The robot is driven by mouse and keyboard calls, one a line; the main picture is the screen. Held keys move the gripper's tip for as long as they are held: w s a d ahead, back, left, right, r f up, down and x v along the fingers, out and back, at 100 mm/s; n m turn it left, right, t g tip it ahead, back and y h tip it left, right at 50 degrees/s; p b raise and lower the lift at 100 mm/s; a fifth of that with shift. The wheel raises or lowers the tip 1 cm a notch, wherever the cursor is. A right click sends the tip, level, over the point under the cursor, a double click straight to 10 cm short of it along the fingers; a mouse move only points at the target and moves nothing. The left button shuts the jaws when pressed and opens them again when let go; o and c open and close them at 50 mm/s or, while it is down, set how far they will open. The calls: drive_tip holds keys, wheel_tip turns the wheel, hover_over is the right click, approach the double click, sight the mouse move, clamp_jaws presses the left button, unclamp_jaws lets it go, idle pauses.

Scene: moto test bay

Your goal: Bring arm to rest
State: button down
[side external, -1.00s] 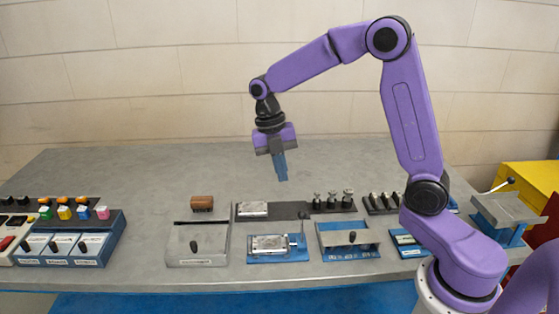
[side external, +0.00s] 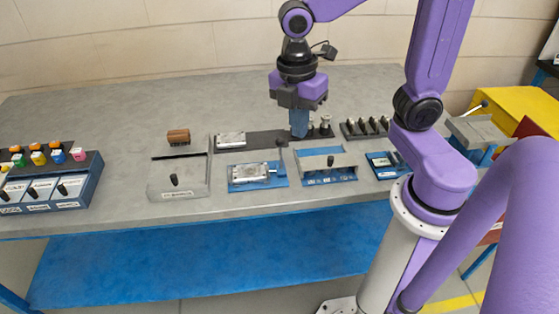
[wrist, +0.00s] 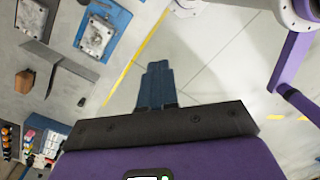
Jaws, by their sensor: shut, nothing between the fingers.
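My purple gripper (side external: 300,132) hangs pointing down over the back middle of the grey workbench (side external: 90,115). Its blue fingers are together with nothing between them. The fingertips appear in front of the dark strip (side external: 262,142), beside the small metal-topped posts (side external: 326,125); whether they touch anything I cannot tell. In the wrist view the closed blue fingers (wrist: 157,85) show against the floor. The upper part of my arm is cut off by the top of the side view.
A brown block (side external: 178,136) sits behind a grey slotted box (side external: 180,178). A blue fixture with a metal plate (side external: 250,173) and a blue-grey box (side external: 328,168) stand in front of the gripper. A coloured-button panel (side external: 50,180) is at left. The bench's back left is clear.

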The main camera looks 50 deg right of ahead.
drive_tip(key=s+d+f+m+y, duration=0.1)
drive_tip(key=s+d+f+m, duration=0.1)
drive_tip(key=s+m, duration=0.4)
drive_tip(key=s, duration=0.5)
drive_tip(key=shift+s+d+t, duration=0.15)
drive_tip(key=shift+s+t, duration=0.05)
drive_tip(key=shift+t, duration=0.2)
